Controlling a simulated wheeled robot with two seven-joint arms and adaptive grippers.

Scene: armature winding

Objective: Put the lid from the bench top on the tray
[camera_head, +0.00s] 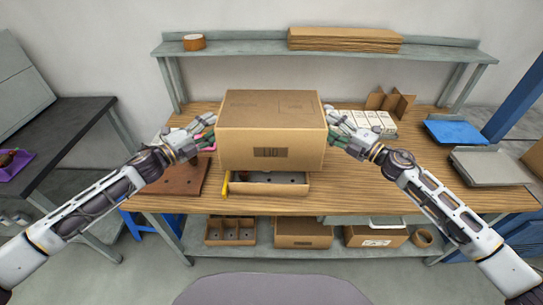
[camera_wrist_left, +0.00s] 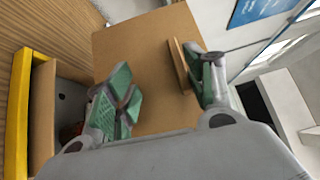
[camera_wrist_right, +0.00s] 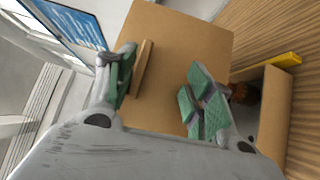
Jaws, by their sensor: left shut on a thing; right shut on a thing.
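The lid (camera_head: 270,139) is a large brown cardboard cover marked "LID". It is held level above the bench, with its side faces filling the left wrist view (camera_wrist_left: 145,50) and the right wrist view (camera_wrist_right: 185,45). My left gripper (camera_head: 207,139) is shut on the lid at its left side, and my right gripper (camera_head: 336,133) is shut on it at its right side. Small tabs stand out on both sides by the fingers. The open cardboard tray (camera_head: 268,188) lies on the bench below and nearer; the lid hides its far part. A yellow piece (camera_head: 226,183) is at its left end.
A brown mat (camera_head: 180,177) lies left of the tray. White boxes (camera_head: 365,121), a blue tray (camera_head: 456,132) and a grey tray (camera_head: 490,167) are on the right. A raised shelf (camera_head: 240,50) runs along the back. The bench right of the tray is clear.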

